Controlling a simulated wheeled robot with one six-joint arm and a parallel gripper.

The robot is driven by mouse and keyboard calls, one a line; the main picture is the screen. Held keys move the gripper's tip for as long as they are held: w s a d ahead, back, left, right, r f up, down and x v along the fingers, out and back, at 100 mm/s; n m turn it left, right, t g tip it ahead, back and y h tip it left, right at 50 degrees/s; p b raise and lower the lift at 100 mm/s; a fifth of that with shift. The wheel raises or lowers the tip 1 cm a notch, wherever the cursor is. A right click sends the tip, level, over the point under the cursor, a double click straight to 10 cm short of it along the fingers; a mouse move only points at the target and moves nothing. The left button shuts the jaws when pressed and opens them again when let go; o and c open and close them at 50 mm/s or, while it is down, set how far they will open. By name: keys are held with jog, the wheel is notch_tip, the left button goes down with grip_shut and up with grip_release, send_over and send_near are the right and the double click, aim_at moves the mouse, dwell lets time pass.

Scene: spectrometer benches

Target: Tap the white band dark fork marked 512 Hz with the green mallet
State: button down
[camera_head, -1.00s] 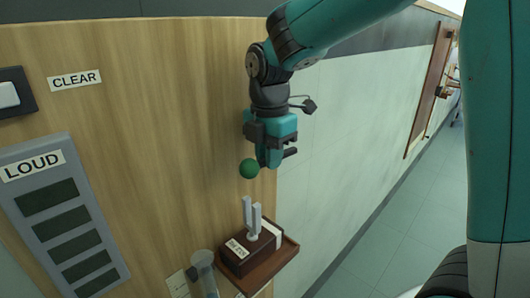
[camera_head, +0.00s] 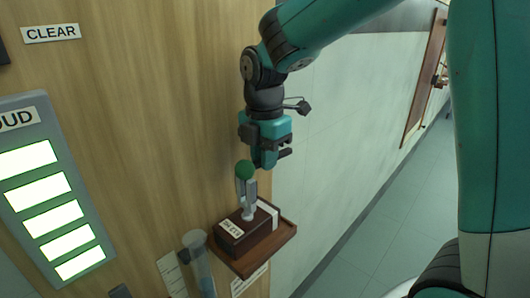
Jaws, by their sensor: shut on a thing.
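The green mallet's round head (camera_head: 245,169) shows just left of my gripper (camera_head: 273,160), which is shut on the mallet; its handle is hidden. The grey two-pronged fork (camera_head: 247,194) stands upright on a dark box (camera_head: 239,236) with a white band (camera_head: 268,212) near its right end. The box's front label (camera_head: 231,229) is too small to read surely. The mallet head overlaps the top of the prongs in the picture; I cannot tell whether they touch.
The box sits on a brown wall shelf (camera_head: 275,246). A clear tube (camera_head: 199,262) stands left of it. The LOUD panel (camera_head: 43,180) at the left has several bars lit bright. Open floor lies at the right.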

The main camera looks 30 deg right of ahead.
notch_tip(320, 180, up, 8)
jog(key=p, duration=0.6)
jog(key=shift+f+p, duration=0.25)
jog(key=shift+p, duration=0.15)
jog(key=shift+f, duration=0.15)
